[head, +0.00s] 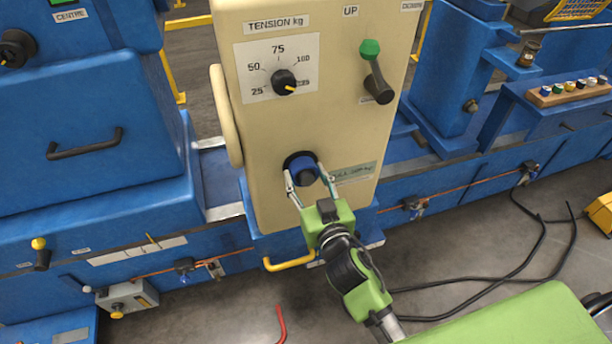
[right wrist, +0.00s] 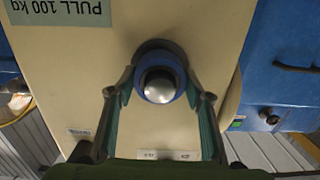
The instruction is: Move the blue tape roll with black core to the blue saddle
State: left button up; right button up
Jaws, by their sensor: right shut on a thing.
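In the right wrist view this blue ring (right wrist: 159,85) surrounds a rounded steel end. My right gripper (head: 308,177) is shut on the blue ring, one finger at each side, and the ring is still at the panel. Several blue machine bodies show, such as the one at the right (head: 445,75), but I cannot tell which is the saddle. My left gripper is not in view.
The cream panel (head: 345,185) carries a tension dial (head: 284,82) and a green-topped lever (head: 373,70). A yellow handle (head: 290,262) is below. A rack of small coloured knobs (head: 568,92) stands at the right. Black cables (head: 520,265) lie on the floor.

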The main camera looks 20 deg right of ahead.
jog(key=s, duration=0.8)
jog(key=shift+s+d+r, duration=0.2)
jog(key=shift+s+r, duration=0.1)
jog(key=shift+r, duration=0.1)
dwell(0.6)
